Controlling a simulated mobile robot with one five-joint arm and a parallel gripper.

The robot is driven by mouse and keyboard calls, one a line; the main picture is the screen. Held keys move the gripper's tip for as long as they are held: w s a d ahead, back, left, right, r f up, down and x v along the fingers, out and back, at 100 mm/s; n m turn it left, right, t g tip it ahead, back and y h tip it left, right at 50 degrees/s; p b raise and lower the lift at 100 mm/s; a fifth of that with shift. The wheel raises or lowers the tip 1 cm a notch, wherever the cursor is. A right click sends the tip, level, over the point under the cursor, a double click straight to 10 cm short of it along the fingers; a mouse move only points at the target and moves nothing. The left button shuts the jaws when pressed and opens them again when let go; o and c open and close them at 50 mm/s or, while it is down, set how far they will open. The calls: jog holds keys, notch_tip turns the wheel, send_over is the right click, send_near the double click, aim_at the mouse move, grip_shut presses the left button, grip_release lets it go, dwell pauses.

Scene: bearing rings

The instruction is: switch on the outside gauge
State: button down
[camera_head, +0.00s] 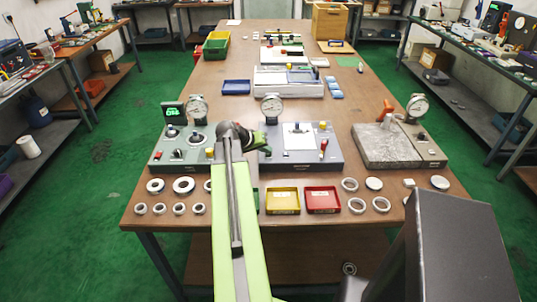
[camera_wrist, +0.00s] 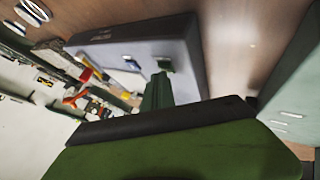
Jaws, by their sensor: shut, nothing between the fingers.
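Three gauge stations stand side by side on the table. The left green station (camera_head: 165,155) has a lit green display (camera_head: 173,111) and a round dial (camera_head: 197,105). The middle grey station (camera_head: 310,157) has a dial (camera_head: 272,105), a white plate (camera_head: 298,134) and a red-topped post (camera_head: 323,147). The right station has a stone plate (camera_head: 385,150) and a dial (camera_head: 417,105). No label shows which is the outside gauge. My gripper (camera_head: 262,140) is shut and empty over the left part of the middle station. In the wrist view its green fingers (camera_wrist: 160,85) point at a grey housing (camera_wrist: 185,50); contact cannot be told.
Several rings (camera_head: 183,184) lie at the front left and more (camera_head: 357,205) at the front right. A yellow tray (camera_head: 283,201) and a red tray (camera_head: 323,200) sit at the front edge. A blue bin (camera_head: 236,87) and pale cases (camera_head: 290,82) stand behind the stations.

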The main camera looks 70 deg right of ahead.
aim_at(266, 155)
jog(key=shift+r+p, duration=0.45)
jog(key=shift+r, duration=0.15)
notch_tip(266, 155, up, 5)
jog(key=p, duration=0.5)
jog(key=shift+r, duration=0.1)
dwell(0.4)
